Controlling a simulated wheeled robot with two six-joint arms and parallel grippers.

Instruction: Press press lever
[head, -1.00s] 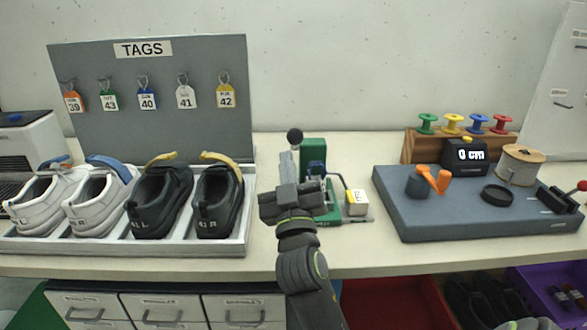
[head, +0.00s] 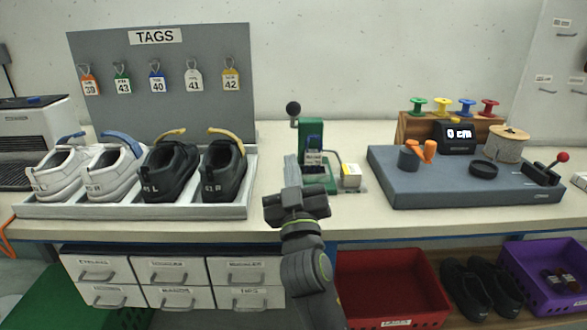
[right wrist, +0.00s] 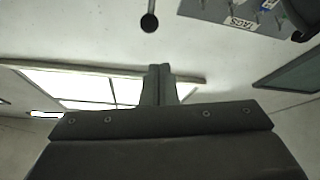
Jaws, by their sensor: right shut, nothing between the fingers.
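The green press (head: 312,137) stands on the bench near the middle of the head view. Its lever (head: 293,108) has a black ball end and stands raised at the press's upper left. A dark ball on a thin stem, which looks like this lever, shows at the top of the right wrist view (right wrist: 149,22). My right gripper (head: 292,190) is in front of and below the press, apart from the lever ball. Its fingers show together and empty in the right wrist view (right wrist: 160,75). My left gripper is not in view.
A shoe tray (head: 130,210) stands left of the press, before the tag board (head: 160,60). A small yellow-and-white block (head: 351,176) sits right of the press. A grey station board (head: 450,192) with a spool (head: 506,145) lies further right. Drawers and crates are below the bench.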

